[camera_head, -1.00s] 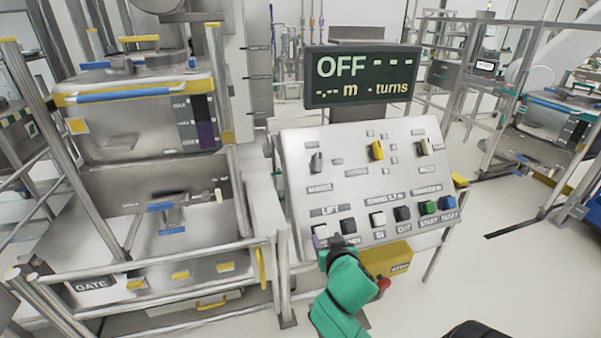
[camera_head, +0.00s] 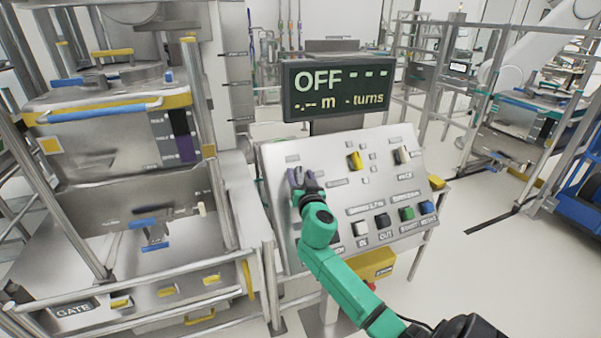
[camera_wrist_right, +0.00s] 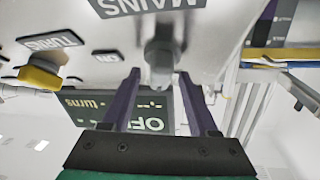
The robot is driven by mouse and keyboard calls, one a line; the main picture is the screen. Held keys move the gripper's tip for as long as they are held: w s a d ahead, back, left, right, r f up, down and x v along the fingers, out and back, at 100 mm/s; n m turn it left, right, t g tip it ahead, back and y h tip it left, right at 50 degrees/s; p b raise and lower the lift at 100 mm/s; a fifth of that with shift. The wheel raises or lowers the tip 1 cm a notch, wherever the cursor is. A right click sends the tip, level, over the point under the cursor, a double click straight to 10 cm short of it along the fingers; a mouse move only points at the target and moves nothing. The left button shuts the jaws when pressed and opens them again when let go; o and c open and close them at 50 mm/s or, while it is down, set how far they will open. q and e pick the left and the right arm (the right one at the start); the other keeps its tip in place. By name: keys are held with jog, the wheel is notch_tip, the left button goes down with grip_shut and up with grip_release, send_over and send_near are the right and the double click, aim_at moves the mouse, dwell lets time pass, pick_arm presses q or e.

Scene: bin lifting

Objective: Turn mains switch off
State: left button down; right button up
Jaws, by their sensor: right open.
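The mains switch is a grey rotary knob (camera_wrist_right: 158,58) beside a label reading MAINS in the right wrist view, where the picture is upside down. In the head view it is mostly hidden behind my right gripper (camera_head: 302,180), at the upper left of the sloped control panel (camera_head: 325,170). My right gripper's two purple fingers (camera_wrist_right: 163,90) are open, with the knob between or just beyond their tips. I cannot tell whether they touch it. The display (camera_head: 335,88) above the panel reads OFF with dashes. My left gripper is not in view.
A yellow knob (camera_head: 354,161) and a pale knob (camera_head: 402,155) sit to the right on the panel. Push buttons line its lower edge, including green (camera_head: 406,213) and blue (camera_head: 427,208) ones. A yellow box (camera_head: 375,264) hangs below. A steel machine with rails stands left.

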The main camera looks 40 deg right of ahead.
jog(key=shift+w, duration=0.1)
grip_shut()
jog(key=shift+f+n+y, duration=0.1)
jog(key=shift+n+y, duration=0.4)
jog(key=n+t+y, duration=0.1)
jog(key=n, duration=0.2)
jog(key=shift+y, duration=0.4)
grip_release()
jog(key=b+v, duration=0.3)
jog(key=v, duration=1.1)
jog(key=shift+s, duration=0.3)
